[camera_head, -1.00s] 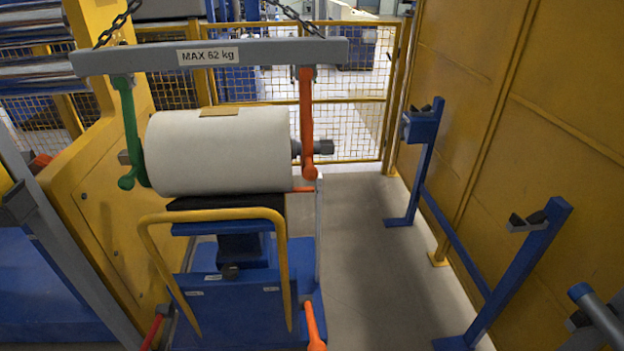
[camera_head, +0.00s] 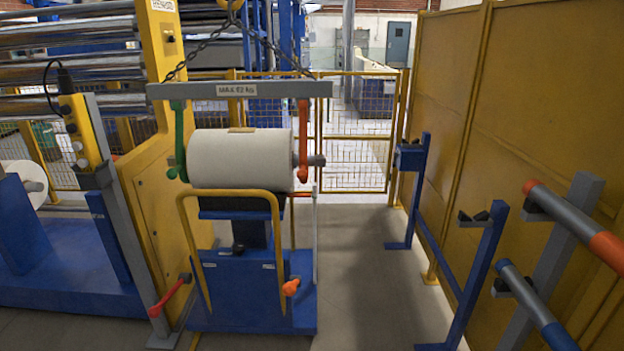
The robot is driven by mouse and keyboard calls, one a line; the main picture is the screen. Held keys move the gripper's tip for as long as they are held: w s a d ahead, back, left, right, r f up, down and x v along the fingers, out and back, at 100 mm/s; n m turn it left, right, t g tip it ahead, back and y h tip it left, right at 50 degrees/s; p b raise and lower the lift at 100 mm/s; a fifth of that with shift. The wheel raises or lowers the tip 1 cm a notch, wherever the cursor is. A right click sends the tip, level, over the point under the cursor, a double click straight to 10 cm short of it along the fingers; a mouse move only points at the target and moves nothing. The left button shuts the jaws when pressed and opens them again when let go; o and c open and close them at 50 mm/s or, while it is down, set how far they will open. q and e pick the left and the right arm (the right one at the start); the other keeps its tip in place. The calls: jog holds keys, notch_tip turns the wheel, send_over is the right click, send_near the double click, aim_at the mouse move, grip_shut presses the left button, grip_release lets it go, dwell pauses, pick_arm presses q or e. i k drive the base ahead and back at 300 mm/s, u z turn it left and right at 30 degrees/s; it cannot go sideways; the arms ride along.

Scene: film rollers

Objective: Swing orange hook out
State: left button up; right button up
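The orange hook (camera_head: 303,143) hangs from the right end of the grey lifting beam (camera_head: 215,90). It hangs about vertical, by the right end of the white film roll (camera_head: 225,160), where a grey shaft end (camera_head: 317,160) sticks out beside it. Whether the hook touches the shaft I cannot tell. The green hook (camera_head: 179,140) hangs from the beam's left end, by the roll's left end. The roll sits on a blue lift cart (camera_head: 235,290) with a yellow handle (camera_head: 182,225). Neither of my grippers shows in the view.
A blue stand (camera_head: 473,262) stands along the yellow wall (camera_head: 540,130) at right, with grey rack arms holding bars (camera_head: 575,220) nearer me. A yellow machine frame (camera_head: 160,215) is left of the cart. Grey floor (camera_head: 365,270) is clear between cart and blue stand.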

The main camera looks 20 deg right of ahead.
aim_at(302, 174)
jog(key=z, duration=0.55)
jog(key=i, duration=1.45)
jog(key=u, duration=0.6)
